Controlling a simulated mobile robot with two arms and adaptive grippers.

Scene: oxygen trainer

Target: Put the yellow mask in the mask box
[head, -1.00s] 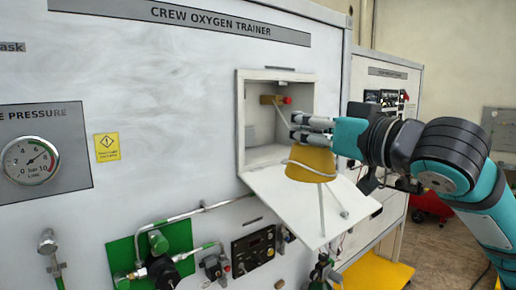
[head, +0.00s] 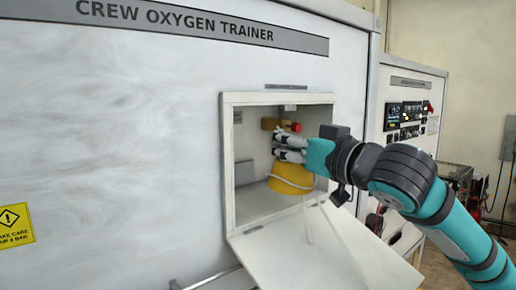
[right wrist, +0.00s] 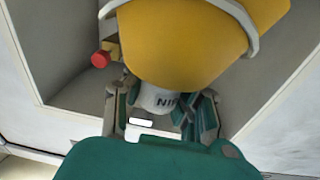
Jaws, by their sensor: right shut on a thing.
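The yellow mask (head: 291,178), a cup with a pale strap around it, hangs below my right gripper (head: 277,147) in the mouth of the mask box. It fills the top of the right wrist view (right wrist: 195,45). My right gripper is shut on the mask; its fingers also show in the right wrist view (right wrist: 160,110). The mask box (head: 228,165) is an open compartment in the white panel, with its lid (head: 315,250) folded down in front. The gripper covers part of the box's inside. My left gripper is not in view.
At the back of the box is a brass-coloured fitting with a red knob (head: 296,127), close to the gripper; the knob also shows in the right wrist view (right wrist: 100,59). The box's side walls and rim stand close around the mask. A second panel (head: 408,110) stands at the right.

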